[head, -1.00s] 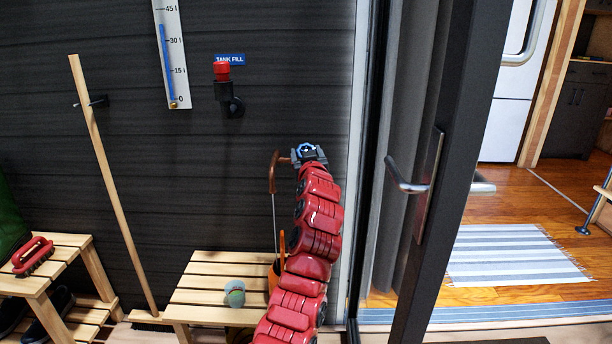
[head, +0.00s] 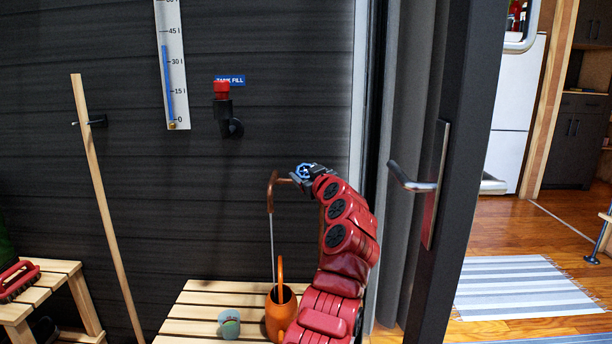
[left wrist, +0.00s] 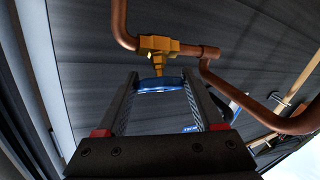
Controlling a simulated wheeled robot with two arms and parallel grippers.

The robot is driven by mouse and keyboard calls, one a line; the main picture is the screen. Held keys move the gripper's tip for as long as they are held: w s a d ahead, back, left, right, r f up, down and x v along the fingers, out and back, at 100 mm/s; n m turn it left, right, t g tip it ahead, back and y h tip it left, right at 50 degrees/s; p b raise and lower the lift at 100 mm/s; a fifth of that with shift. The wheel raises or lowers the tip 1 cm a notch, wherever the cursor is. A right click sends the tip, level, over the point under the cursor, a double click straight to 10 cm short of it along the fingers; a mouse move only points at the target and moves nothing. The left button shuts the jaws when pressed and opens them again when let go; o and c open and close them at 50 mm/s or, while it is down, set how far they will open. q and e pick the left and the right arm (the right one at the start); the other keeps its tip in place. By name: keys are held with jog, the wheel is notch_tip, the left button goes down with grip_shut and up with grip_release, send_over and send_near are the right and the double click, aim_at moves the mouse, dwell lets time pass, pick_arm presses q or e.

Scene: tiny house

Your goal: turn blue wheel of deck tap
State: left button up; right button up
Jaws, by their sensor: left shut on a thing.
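The blue wheel (left wrist: 160,84) of the deck tap sits below a brass valve body (left wrist: 158,45) on copper pipe in the left wrist view. In the head view the blue wheel (head: 304,170) shows small, mostly covered by my left gripper (head: 309,174). My left gripper (left wrist: 162,98) has its two fingers on either side of the wheel and is shut on it. The copper spout (head: 271,190) bends down left of the gripper. A thin pale line, like a water stream, runs from it into an orange watering can (head: 278,318). My right gripper is not in view.
A slatted bench (head: 200,310) holds the can and a small cup (head: 229,325). A red-topped tank fill tap (head: 223,100) and a level gauge (head: 172,70) are on the dark wall. A wooden pole (head: 105,200) leans left. A door handle (head: 410,180) juts out right of my arm.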

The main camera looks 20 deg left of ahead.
pick_arm(q)
jog(key=o, duration=1.4)
jog(key=shift+c, duration=0.2)
jog(key=shift+s+d+r, duration=0.15)
jog(key=shift+s+d, duration=0.1)
jog(key=shift+s, duration=0.05)
jog(key=p+v, duration=0.2)
jog(key=v, duration=0.4)
jog(key=shift+s+d+p, duration=0.2)
jog(key=shift+s+p, duration=0.15)
